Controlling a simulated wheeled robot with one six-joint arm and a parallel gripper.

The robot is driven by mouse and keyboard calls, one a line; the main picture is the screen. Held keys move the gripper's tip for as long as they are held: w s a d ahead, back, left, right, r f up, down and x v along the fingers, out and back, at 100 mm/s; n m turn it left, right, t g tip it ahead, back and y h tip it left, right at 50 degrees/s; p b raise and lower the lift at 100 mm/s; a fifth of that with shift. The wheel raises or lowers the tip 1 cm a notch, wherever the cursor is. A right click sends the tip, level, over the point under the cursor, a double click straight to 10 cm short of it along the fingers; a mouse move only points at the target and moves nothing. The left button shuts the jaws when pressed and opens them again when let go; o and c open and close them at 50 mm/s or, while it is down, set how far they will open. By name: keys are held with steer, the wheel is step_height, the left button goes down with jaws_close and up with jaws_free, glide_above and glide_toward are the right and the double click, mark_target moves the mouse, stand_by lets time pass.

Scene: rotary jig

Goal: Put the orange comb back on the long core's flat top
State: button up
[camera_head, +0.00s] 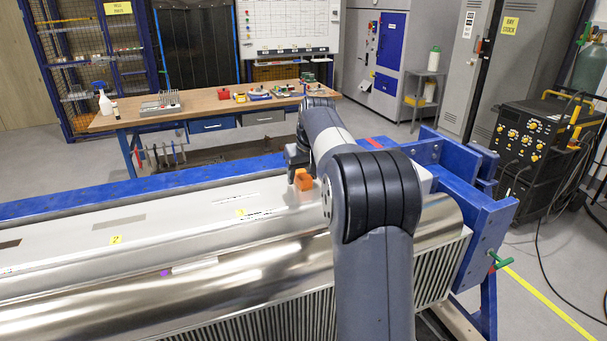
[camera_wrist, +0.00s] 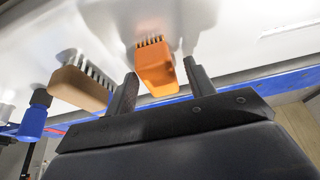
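The orange comb (camera_head: 303,180) sits at the long core's (camera_head: 120,225) flat top, near its right part. In the wrist view the orange comb (camera_wrist: 157,70) is between the two fingers of my gripper (camera_wrist: 160,82), its dark teeth toward the pale shiny surface. The fingers stand apart, with narrow gaps seeming to show at the comb's sides. Whether the teeth touch the surface, I cannot tell. In the head view my arm hides most of the gripper.
A brown brush (camera_wrist: 80,88) and a blue object (camera_wrist: 35,117) are left of the comb in the wrist view. Blue frame beams (camera_head: 480,225) stand at the core's right end. A wooden workbench (camera_head: 200,108) is behind. The core's top left is mostly clear.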

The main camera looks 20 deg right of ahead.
steer(key=shift+r, duration=0.1)
steer(key=v, duration=1.2)
